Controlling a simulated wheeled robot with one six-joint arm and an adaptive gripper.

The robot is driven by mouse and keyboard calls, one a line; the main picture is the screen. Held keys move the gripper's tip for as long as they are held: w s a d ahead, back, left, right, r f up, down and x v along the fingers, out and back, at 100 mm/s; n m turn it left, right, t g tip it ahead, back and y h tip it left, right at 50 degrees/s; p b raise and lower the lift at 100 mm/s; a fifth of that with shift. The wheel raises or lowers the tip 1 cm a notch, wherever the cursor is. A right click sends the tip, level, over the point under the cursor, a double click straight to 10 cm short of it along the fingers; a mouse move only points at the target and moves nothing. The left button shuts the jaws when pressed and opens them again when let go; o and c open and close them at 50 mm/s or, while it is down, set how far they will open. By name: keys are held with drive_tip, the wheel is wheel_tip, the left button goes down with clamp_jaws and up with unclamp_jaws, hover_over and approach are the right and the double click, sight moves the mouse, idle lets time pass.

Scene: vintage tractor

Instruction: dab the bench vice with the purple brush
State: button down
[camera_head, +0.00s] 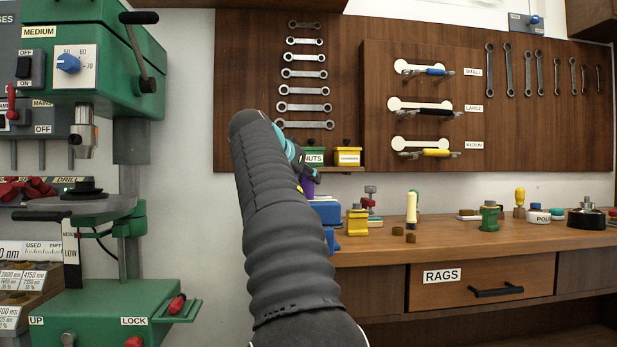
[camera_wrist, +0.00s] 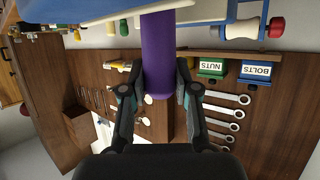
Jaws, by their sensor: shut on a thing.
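The purple brush (camera_wrist: 157,55) is held between the fingers of my gripper (camera_wrist: 158,75), which is shut on its handle. A small part of the purple brush (camera_head: 307,186) also shows in the head view, just beyond my arm. The blue bench vice (camera_head: 328,213) stands on the workbench below it, partly hidden by my arm. In the wrist view, blue parts of the vice (camera_wrist: 75,12) lie along the top edge, where the far end of the brush runs. The brush tip is out of sight, so I cannot tell whether it touches the vice.
Nuts and bolts bins sit on a small wall shelf behind, below hanging spanners (camera_head: 304,124). A green drill press (camera_head: 108,45) stands at left.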

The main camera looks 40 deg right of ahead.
drive_tip(key=shift+s+d, duration=0.1)
drive_tip(key=shift+d, duration=0.05)
drive_tip(key=shift+s+d+f, duration=0.1)
drive_tip(key=shift+s+d, duration=0.3)
drive_tip(key=shift+d, duration=0.25)
drive_tip(key=shift+w+a, duration=0.1)
drive_tip(key=shift+w+a, duration=0.45)
drive_tip(key=shift+a, duration=0.2)
drive_tip(key=shift+s, duration=0.1)
drive_tip(key=shift+s+d, duration=0.45)
drive_tip(key=shift+d, duration=0.3)
drive_tip(key=shift+w+a, duration=0.5)
drive_tip(key=shift+a, duration=0.3)
